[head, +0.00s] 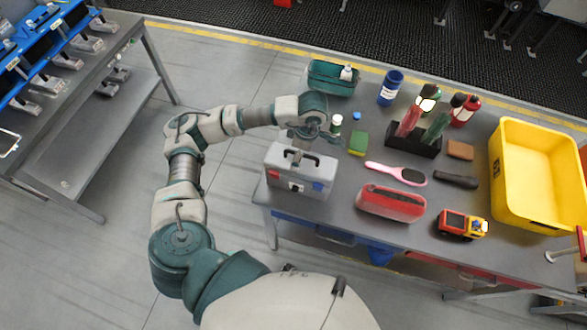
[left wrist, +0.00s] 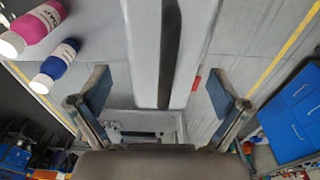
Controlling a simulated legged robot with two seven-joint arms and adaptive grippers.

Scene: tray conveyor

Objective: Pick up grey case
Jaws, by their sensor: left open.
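The grey case (head: 301,171) stands upright at the left end of the table, with a dark handle on top and red and blue patches on its front. My left gripper (head: 302,139) is just above the case, close to the handle, and partly hidden by its own wrist. In the left wrist view, my left gripper (left wrist: 160,76) is open, with its fingers well apart. The grey case (left wrist: 142,40) shows between and beyond them, with the dark handle as a long strip. I cannot tell whether the fingers touch it. My right gripper is not in view.
The table (head: 340,193) also holds a teal case (head: 333,80), a blue bottle (head: 390,88), a green sponge (head: 358,144), a pink brush (head: 396,173), a red case (head: 391,203), a toy truck (head: 462,224) and a yellow bin (head: 543,215). A blue rack (head: 40,62) stands left.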

